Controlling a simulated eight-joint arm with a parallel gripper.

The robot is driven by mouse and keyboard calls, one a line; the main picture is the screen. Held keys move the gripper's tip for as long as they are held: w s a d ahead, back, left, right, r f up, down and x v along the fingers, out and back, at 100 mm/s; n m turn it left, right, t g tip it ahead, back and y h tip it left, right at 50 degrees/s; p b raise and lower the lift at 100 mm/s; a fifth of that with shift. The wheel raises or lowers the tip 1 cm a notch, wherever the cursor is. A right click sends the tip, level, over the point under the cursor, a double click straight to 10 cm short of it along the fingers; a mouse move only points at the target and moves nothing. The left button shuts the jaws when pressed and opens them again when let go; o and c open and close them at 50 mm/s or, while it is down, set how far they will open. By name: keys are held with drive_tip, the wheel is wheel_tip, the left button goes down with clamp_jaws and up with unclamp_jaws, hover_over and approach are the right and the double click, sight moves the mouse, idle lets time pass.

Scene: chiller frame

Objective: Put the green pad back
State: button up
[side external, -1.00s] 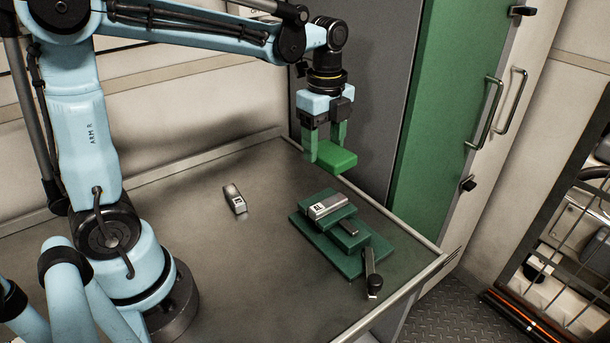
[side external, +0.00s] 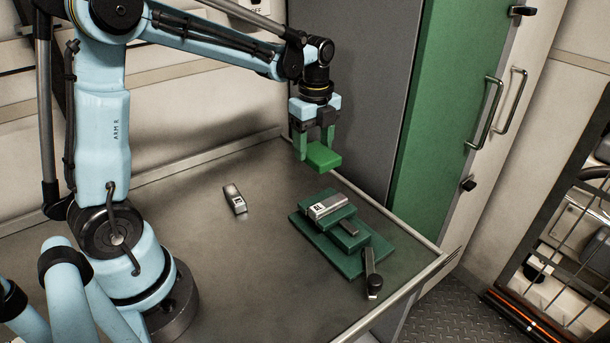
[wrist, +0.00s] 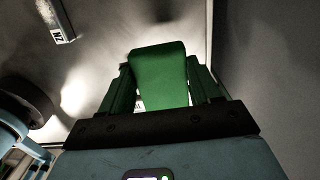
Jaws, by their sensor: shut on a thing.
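The green pad (side external: 323,157) is a bright green block held in the air above the back part of the table. My gripper (side external: 312,152) is shut on it, with one finger on each side. In the wrist view the pad (wrist: 160,75) fills the space between the fingers of my gripper (wrist: 160,90). A dark green stepped fixture (side external: 320,246) sits on the table below and to the right of the pad, apart from it. A grey metal block (side external: 327,206) lies on the fixture's upper step.
A loose grey block with a label (side external: 234,198) lies on the table (side external: 200,250) left of the fixture; it also shows in the wrist view (wrist: 60,22). A dark-ended lever (side external: 371,275) stands at the fixture's front. A grey cabinet wall (side external: 350,90) rises behind the pad.

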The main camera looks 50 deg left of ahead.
hover_over(294, 172)
wheel_tip(294, 172, down, 6)
drive_tip(key=shift+r, duration=0.1)
drive_tip(key=shift+f, duration=2.05)
drive_tip(key=shift+f, duration=0.15)
drive_tip(key=o, duration=1.1)
